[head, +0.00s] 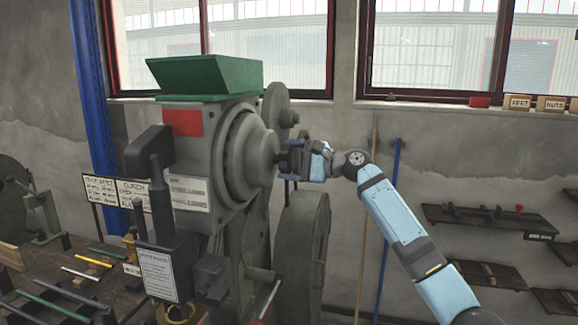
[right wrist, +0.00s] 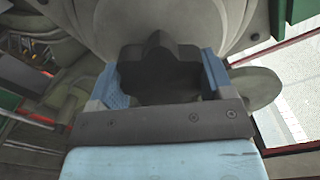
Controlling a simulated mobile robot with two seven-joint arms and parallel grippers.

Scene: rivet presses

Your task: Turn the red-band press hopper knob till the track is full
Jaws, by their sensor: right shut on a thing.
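The press with a red band (head: 183,122) on its grey housing stands at the centre left in the head view. A green hopper (head: 205,75) sits on its top. A round hopper drum (head: 246,155) faces right on its side. My right gripper (head: 287,160) is at the drum's middle. In the right wrist view its blue fingers stand on both sides of a dark lobed knob (right wrist: 160,70), and it is shut on that knob. The track and how full it is cannot be made out. My left gripper is not in view.
A bench (head: 75,285) with rods and tools lies at the lower left. Signs (head: 103,190) stand beside the press. A large flywheel (head: 302,250) is below my right gripper.

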